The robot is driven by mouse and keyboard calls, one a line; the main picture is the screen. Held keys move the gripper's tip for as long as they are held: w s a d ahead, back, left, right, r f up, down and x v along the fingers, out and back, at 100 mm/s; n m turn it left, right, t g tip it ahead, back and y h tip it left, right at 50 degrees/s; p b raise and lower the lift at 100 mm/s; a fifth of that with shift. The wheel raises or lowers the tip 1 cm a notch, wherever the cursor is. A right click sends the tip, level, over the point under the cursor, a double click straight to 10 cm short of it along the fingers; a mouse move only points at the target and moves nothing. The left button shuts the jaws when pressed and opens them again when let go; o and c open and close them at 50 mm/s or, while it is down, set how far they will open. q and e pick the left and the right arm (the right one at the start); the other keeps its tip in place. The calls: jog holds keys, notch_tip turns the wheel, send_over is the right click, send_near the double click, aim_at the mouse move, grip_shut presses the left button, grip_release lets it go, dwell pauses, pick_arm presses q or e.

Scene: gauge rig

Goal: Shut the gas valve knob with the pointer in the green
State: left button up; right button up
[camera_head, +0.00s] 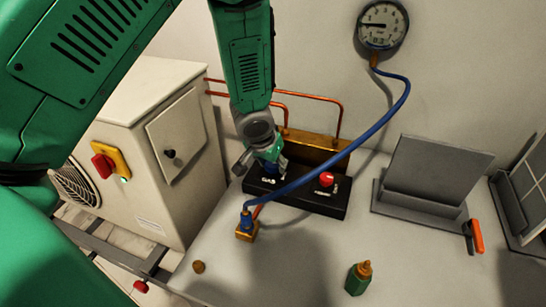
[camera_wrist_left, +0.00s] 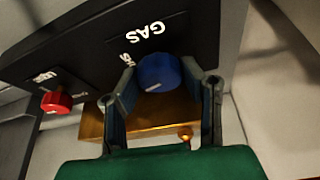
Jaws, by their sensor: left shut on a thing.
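The blue gas valve knob (camera_wrist_left: 160,73) sits on the black panel (camera_wrist_left: 75,55) next to the upside-down word GAS, with a pale pointer line on its face. My left gripper (camera_wrist_left: 166,80) has one finger on each side of the knob and is shut on it. In the head view the left gripper (camera_head: 265,160) comes down from above onto the panel (camera_head: 300,196), mostly covering the knob. The round gauge (camera_head: 382,24) hangs on the wall with its dark needle toward the left; I cannot make out a green zone. My right gripper is not in view.
A red knob (camera_head: 326,179) is on the same panel. A blue hose (camera_head: 385,118) runs from the gauge to a brass fitting (camera_head: 247,228). A green bottle (camera_head: 358,278), a grey stand (camera_head: 430,175) and an orange-handled tool (camera_head: 477,236) are on the bench. A white cabinet (camera_head: 140,150) stands left.

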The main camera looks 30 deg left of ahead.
pick_arm(q)
jog(key=shift+a+m+h+p, duration=0.1)
jog(key=shift+m+h+p, duration=0.7)
jog(key=shift+m+p, duration=1.05)
jog(key=o, duration=1.1)
jog(key=shift+o, duration=0.2)
jog(key=shift+r, duration=0.2)
jog(key=v, duration=1.1)
jog(key=shift+r, duration=0.15)
